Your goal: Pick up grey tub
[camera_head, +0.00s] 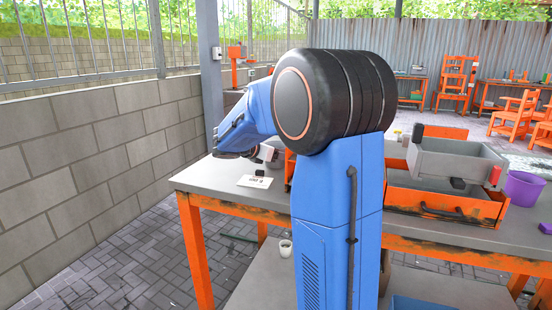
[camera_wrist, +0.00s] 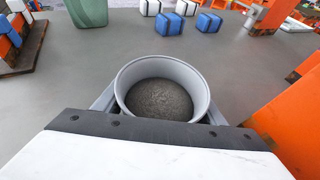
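A round grey tub (camera_wrist: 196,84) with a pale rim and a dark speckled inside sits upright in the middle of the wrist view. The two fingers of my gripper (camera_wrist: 162,105) are spread, one on each side of the tub, partly hidden behind its rim. I cannot tell whether they touch its wall. In the head view my gripper (camera_head: 266,154) is low over the left part of the workbench, partly hidden by my arm.
The workbench (camera_head: 440,233) holds a white card (camera_head: 255,182) and a grey drawer box (camera_head: 455,160) at the right. In the wrist view, several blue-and-white blocks (camera_wrist: 168,23) and a green container (camera_wrist: 88,12) lie beyond the tub. An orange part (camera_wrist: 285,120) stands close on the right.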

